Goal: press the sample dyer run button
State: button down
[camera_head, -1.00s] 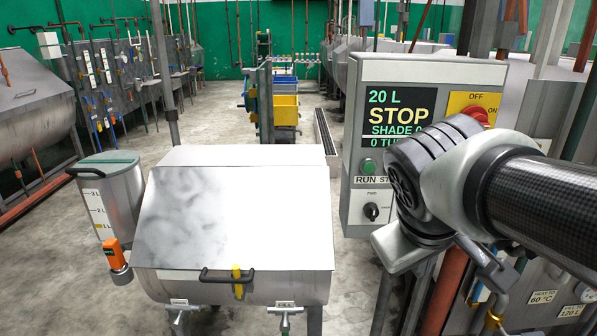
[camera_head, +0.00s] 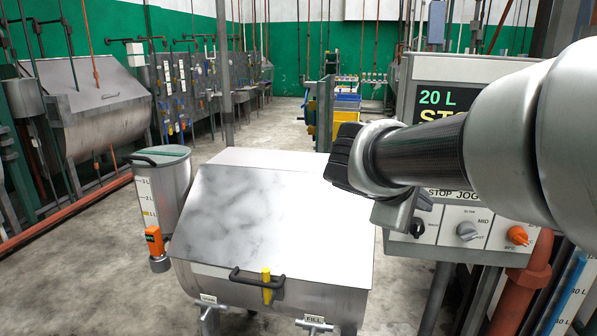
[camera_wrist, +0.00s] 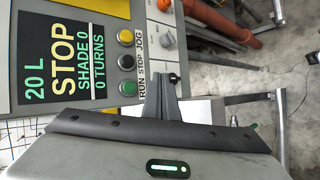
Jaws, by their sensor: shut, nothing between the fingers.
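The grey control panel (camera_head: 455,258) stands right of the steel drum machine (camera_head: 270,215); I take it for the sample dyer's. In the wrist view the panel shows sideways, with its display (camera_wrist: 68,65) reading 20 L, STOP, SHADE 0, 0 TURNS. The green run button (camera_wrist: 129,88) sits by the RUN label, in a row with a black stop button (camera_wrist: 127,61) and a yellow jog button (camera_wrist: 127,35). My gripper (camera_wrist: 158,76) is shut and empty, its fingertips beside the labels, close to the green button. Contact is not visible. My arm hides the buttons in the head view.
Below the buttons are a black knob (camera_head: 417,228), a grey knob (camera_head: 466,231) and an orange knob (camera_head: 517,235). A measuring tank (camera_head: 165,190) stands left of the drum. An orange-brown pipe (camera_head: 520,290) runs below the panel. Open floor lies at left.

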jog(key=w+d+p, duration=0.1)
jog(key=w+d, duration=0.1)
jog(key=w, duration=0.6)
jog(key=shift+w+d, duration=0.2)
jog(key=shift+w, duration=0.05)
jog(key=shift+w, duration=0.1)
dwell(1.9)
jog(key=shift+w+d, duration=0.15)
jog(key=shift+w, duration=0.15)
